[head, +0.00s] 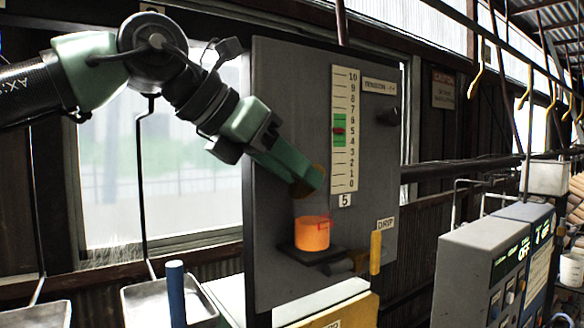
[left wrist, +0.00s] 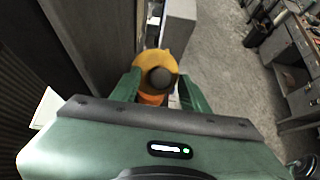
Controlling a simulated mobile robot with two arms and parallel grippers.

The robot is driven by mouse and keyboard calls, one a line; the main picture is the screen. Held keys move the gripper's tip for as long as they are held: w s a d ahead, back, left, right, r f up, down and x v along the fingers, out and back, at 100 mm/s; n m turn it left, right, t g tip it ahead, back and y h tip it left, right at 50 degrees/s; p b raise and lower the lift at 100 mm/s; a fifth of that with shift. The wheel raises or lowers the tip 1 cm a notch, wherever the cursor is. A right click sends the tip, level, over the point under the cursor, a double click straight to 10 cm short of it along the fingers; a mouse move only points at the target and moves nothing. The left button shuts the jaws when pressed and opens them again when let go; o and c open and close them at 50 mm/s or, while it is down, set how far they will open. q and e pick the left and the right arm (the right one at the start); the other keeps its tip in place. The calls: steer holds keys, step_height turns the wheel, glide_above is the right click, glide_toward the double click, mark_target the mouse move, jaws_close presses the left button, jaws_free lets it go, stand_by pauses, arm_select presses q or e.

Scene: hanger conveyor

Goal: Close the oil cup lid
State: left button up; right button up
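The oil cup (head: 312,234) is a glowing orange cylinder on a dark bracket on the grey panel. Its lid (left wrist: 156,58) is a yellow-orange disc with a dark round knob in the left wrist view. In the head view the lid (head: 319,172) shows as a brownish edge, raised and tilted above the cup. My left gripper (head: 307,186) is just above the cup, at the lid. In the left wrist view its green fingers (left wrist: 159,88) are spread on either side of the lid; contact is unclear. Part of the orange cup shows below the lid. My right gripper is not in view.
The grey panel (head: 280,130) carries a numbered scale (head: 345,130), a dark knob (head: 388,112) and a yellow drip handle (head: 376,252) right of the cup. A blue post (head: 176,290) stands lower left.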

arm_select(q)
steer(key=shift+r, duration=0.1)
steer(key=b+v, duration=0.2)
steer(key=v, duration=0.5)
steer(key=shift+a+r+b, duration=0.15)
steer(key=shift+a+b, duration=0.1)
steer(key=shift+b, duration=0.05)
steer(key=shift+s, duration=0.1)
